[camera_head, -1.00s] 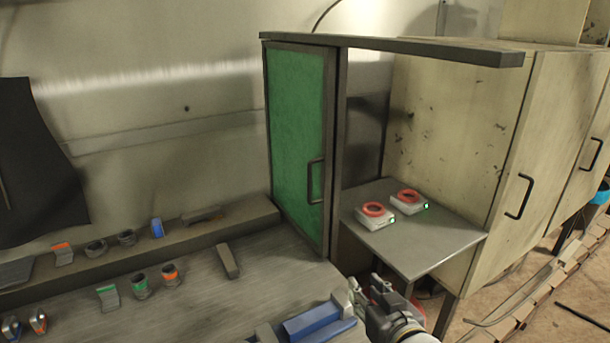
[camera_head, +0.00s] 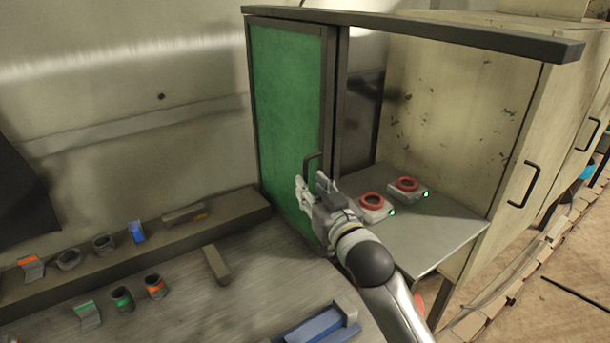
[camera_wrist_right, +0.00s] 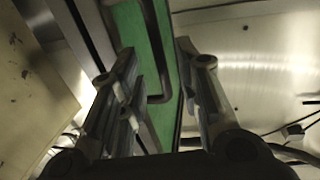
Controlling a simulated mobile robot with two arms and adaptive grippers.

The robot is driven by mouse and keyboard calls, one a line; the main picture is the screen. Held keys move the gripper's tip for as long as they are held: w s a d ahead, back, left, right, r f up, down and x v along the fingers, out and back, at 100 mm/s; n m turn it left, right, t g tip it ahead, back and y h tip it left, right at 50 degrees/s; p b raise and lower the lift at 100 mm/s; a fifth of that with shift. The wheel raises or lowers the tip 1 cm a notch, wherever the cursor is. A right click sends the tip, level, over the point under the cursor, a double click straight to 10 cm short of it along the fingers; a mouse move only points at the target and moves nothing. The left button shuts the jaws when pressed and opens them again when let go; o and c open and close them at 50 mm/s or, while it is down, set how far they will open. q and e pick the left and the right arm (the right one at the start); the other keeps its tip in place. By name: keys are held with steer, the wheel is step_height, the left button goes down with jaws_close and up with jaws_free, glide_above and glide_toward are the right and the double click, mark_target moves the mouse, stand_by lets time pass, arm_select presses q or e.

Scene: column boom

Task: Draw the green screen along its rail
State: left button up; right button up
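The green screen (camera_head: 285,110) is a dark-framed panel hanging upright under a dark overhead rail (camera_head: 420,34), at the rail's left end. Its dark bar handle (camera_head: 312,160) is on the panel's right side. My right gripper (camera_head: 313,183) is in front of the handle's lower part, fingers pointing at the screen and hiding some of it. In the right wrist view the fingers (camera_wrist_right: 160,70) are spread apart, with the green screen (camera_wrist_right: 135,30) and the handle (camera_wrist_right: 162,97) seen beyond and between them. Contact with the handle is not visible. My left gripper is not in view.
Right of the screen, a grey shelf (camera_head: 440,240) carries two white devices with red rings (camera_head: 372,201). A beige cabinet (camera_head: 460,110) stands behind.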

mark_target(307, 181)
steer(key=x, duration=0.3)
steer(key=shift+r+p, duration=0.1)
steer(key=shift+p, duration=0.2)
steer(key=shift+w+a, duration=0.2)
steer(key=shift+w, duration=0.35)
jaws_close()
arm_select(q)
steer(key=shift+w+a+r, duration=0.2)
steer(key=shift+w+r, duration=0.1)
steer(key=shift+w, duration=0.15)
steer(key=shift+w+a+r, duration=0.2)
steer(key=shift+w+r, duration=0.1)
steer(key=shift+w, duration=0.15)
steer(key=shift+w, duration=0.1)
